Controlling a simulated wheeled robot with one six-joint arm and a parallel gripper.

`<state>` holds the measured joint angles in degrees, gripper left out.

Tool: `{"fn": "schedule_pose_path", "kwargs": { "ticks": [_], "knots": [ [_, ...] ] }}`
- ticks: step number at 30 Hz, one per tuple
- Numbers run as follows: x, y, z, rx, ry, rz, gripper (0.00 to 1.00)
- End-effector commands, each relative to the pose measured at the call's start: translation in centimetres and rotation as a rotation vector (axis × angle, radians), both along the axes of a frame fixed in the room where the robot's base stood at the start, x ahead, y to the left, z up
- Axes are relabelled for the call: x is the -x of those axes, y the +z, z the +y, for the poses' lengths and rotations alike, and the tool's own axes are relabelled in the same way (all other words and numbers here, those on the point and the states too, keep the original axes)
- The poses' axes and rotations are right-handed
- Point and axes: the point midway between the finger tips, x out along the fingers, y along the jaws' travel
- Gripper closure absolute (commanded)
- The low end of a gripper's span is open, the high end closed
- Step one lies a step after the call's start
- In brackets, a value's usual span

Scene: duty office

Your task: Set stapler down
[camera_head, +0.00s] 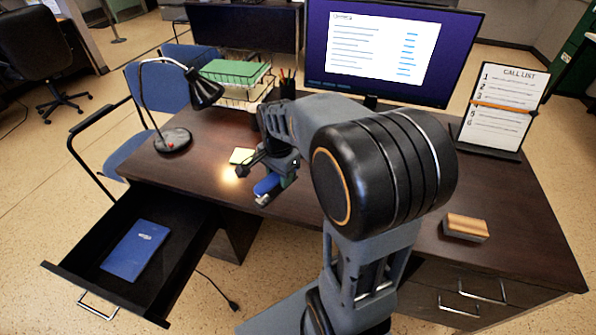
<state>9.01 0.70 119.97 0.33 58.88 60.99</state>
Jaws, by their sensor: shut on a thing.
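The stapler (267,186) looks like a small blue object with a darker lower edge. My gripper (272,168) is shut on it, near the front edge of the desk (215,183), left of the middle. My arm hides part of the gripper and the desk behind it. I cannot tell whether the stapler touches the desk top or is held just above it.
A yellow note pad (241,156) lies beside the gripper. A lit lamp (173,140) and a paper tray (240,90) stand at the left. An open drawer (180,262) holds a blue book (135,250). A wooden block (466,227), call list (503,105) and monitor (385,50) are right.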

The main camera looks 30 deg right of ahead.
Motion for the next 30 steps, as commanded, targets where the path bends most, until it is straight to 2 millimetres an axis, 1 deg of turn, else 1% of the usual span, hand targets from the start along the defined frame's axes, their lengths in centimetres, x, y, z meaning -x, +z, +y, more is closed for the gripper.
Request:
{"fn": "schedule_pose_path", "kwargs": {
  "ticks": [1,5,7,12,15,23,25,30],
  "knots": [
    [-1.1,-0.7,-1.0,-0.001,-0.004,0.004,0.93],
    [-3.6,-2.2,-3.0,-0.001,-0.002,0.004,0.93],
    [-4.3,-3.7,-3.6,-0.001,0.000,0.005,0.93],
    [-5.8,-6.0,-4.8,0.000,0.002,0.002,0.93],
    [-6.3,-6.7,-5.2,0.000,0.002,0.001,0.93],
    [-6.9,-7.6,-5.7,0.000,0.002,0.000,0.93],
    [-7.1,-8.1,-5.9,-0.001,0.002,0.001,0.93],
    [-7.1,-10.4,-5.8,-0.001,0.003,0.001,0.93]
  ]
}}
